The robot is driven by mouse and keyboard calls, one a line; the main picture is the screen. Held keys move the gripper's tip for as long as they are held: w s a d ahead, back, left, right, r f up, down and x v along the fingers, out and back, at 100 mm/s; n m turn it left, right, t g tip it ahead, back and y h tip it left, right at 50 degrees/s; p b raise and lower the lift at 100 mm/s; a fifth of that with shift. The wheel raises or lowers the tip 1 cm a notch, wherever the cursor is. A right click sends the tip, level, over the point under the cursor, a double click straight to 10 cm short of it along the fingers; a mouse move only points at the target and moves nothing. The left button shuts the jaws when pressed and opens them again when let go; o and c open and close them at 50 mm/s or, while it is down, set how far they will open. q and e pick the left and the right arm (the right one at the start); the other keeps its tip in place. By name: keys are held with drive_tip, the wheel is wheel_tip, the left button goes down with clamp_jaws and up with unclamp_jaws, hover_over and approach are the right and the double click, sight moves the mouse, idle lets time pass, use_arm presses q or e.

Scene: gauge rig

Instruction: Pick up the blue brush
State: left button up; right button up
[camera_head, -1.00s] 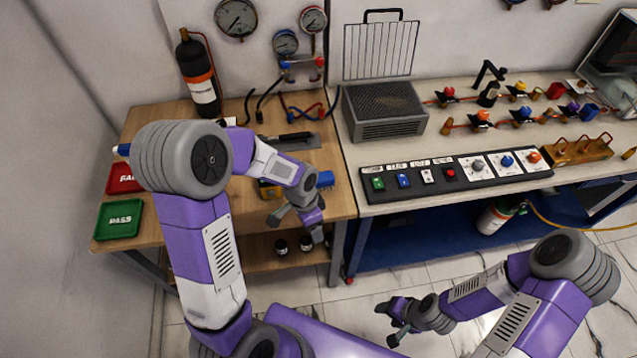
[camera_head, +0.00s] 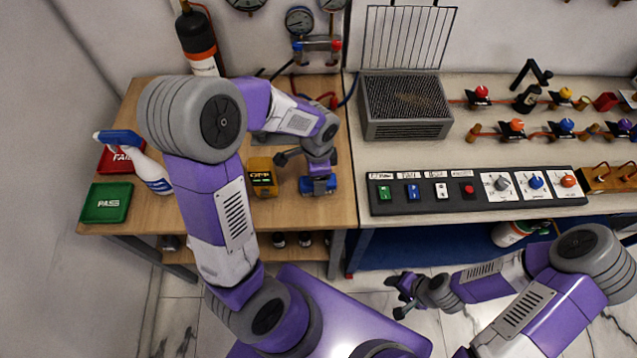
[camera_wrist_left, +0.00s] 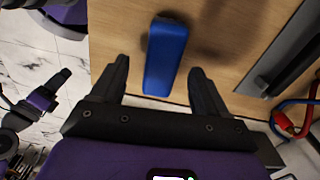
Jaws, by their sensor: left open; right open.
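The blue brush (camera_head: 318,186) lies near the front right of the wooden table, partly hidden under my left gripper (camera_head: 318,172) in the head view. In the left wrist view the brush (camera_wrist_left: 167,58) is a long blue block lying on the wood. My left gripper (camera_wrist_left: 160,72) is open there, with one finger on each side of the brush's near end and a gap on both sides. The frames do not settle how high the fingers are above the table. My right gripper (camera_head: 402,295) is open and empty, in front of the benches.
A yellow meter (camera_head: 262,178) stands just left of the brush. A spray bottle (camera_head: 145,165), red tray (camera_head: 127,159) and green tray (camera_head: 107,203) are at the left. A switch panel (camera_head: 470,190) is on the right bench.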

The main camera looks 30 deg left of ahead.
use_arm(q)
wheel_tip(320, 180, down, 4)
drive_tip(key=shift+w+r+b, duration=0.1)
drive_tip(key=shift+r+b, duration=0.15)
drive_tip(key=shift+b, duration=0.1)
drive_tip(key=shift+c, duration=0.3)
drive_tip(key=c, duration=1)
drive_tip(key=shift+w+r, duration=0.1)
wheel_tip(320, 180, up, 10)
drive_tip(key=p, duration=0.2)
drive_tip(key=shift+p, duration=0.35)
